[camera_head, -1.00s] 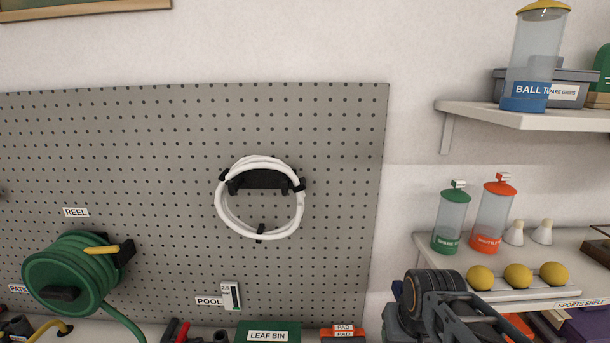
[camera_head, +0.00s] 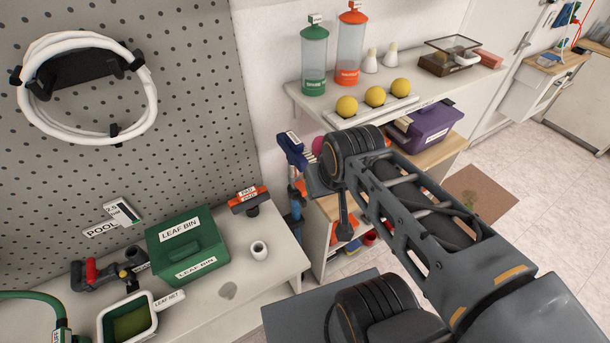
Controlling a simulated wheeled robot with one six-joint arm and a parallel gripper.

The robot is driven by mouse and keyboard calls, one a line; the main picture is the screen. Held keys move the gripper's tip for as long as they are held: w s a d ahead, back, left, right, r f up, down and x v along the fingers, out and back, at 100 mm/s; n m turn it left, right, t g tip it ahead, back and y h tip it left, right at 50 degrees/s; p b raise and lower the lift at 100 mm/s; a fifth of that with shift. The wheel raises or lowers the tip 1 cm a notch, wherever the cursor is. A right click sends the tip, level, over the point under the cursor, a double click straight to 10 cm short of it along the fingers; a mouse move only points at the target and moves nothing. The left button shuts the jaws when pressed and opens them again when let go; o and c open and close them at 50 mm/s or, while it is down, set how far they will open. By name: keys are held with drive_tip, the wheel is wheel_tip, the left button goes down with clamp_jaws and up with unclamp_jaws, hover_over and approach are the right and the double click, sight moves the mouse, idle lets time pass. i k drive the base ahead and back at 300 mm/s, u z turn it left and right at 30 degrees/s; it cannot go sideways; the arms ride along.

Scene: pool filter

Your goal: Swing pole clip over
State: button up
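A blue piece with a white label (camera_head: 292,148) shows at the right end of the pegboard, just left of my arm's black joint. It may be the pole clip, but it is partly hidden and I cannot tell how it is turned. A narrow blue upright (camera_head: 297,200), perhaps a pole, shows below it between bench and shelf unit. My arm reaches in from the lower right to the black joint in front of the shelf unit. My gripper's fingers cannot be made out; the joint and arm hide what lies behind.
The bench at left holds a green leaf bin (camera_head: 186,244), an orange-topped pad tool (camera_head: 249,200), a white cup (camera_head: 259,250) and a leaf net (camera_head: 130,318). A white hose coil (camera_head: 146,92) hangs above. Shelves with yellow balls (camera_head: 375,96) and a purple box (camera_head: 428,124) stand behind my arm.

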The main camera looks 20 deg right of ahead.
sight(300, 184)
drive_tip(key=k, duration=1)
drive_tip(key=u, duration=1.75)
drive_tip(key=i, duration=1.05)
drive_tip(key=z, duration=1.7)
